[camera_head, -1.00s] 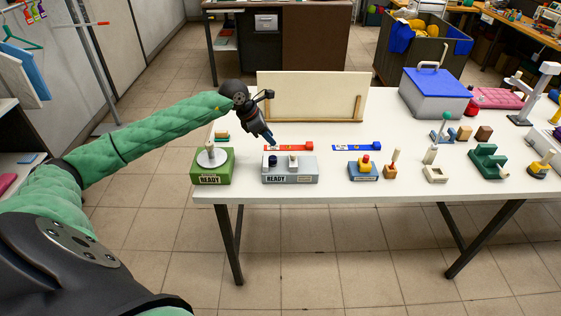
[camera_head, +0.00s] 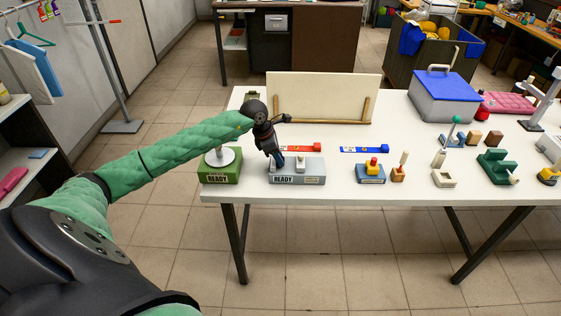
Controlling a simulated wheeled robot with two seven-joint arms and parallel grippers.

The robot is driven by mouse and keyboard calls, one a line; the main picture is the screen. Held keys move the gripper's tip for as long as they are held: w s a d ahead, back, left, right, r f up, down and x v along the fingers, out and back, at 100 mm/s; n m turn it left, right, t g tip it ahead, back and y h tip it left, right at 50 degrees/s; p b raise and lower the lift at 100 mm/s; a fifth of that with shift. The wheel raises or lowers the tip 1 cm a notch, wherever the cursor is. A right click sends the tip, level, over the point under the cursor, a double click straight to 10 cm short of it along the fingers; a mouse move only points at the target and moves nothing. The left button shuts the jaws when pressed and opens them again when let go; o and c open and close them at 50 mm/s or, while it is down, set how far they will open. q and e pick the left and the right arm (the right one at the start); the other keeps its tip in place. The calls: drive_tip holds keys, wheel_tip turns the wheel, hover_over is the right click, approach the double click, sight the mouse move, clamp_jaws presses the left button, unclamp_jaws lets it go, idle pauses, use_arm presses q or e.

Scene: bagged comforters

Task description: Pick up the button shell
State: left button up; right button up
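A grey fixture (camera_head: 312,179) marked READY sits near the front left of the white table. It carries a light peg (camera_head: 300,161) on top. A small dark blue round part (camera_head: 279,165), which may be the button shell, is on its left half, mostly hidden by my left gripper. My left gripper (camera_head: 276,160) points down over that part, its fingertips at or just above it. Whether the fingers are open or shut on it is too small to tell. My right gripper is out of view.
A green READY fixture (camera_head: 231,175) with a white disc stands close on the left. Red (camera_head: 300,147) and blue (camera_head: 364,150) strips lie behind. A blue base (camera_head: 370,180) with yellow and red parts is to the right. A pale board (camera_head: 320,90) stands at the back.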

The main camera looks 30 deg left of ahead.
use_arm(q)
drive_tip(key=shift+w+f, duration=0.1)
drive_tip(key=shift+f, duration=0.2)
drive_tip(key=shift+c, duration=1.3)
drive_tip(key=c, duration=0.3)
drive_tip(key=shift+r, duration=0.25)
drive_tip(key=shift+c, duration=0.3)
drive_tip(key=shift+r, duration=0.35)
wheel_tip(320, 180, up, 3)
drive_tip(key=shift+r, duration=0.1)
drive_tip(key=d+r, duration=0.6)
drive_tip(key=d, duration=0.5)
drive_tip(key=shift+w+d+r+p, duration=0.25)
drive_tip(key=shift+w+d+p, duration=0.15)
drive_tip(key=shift+w, duration=0.05)
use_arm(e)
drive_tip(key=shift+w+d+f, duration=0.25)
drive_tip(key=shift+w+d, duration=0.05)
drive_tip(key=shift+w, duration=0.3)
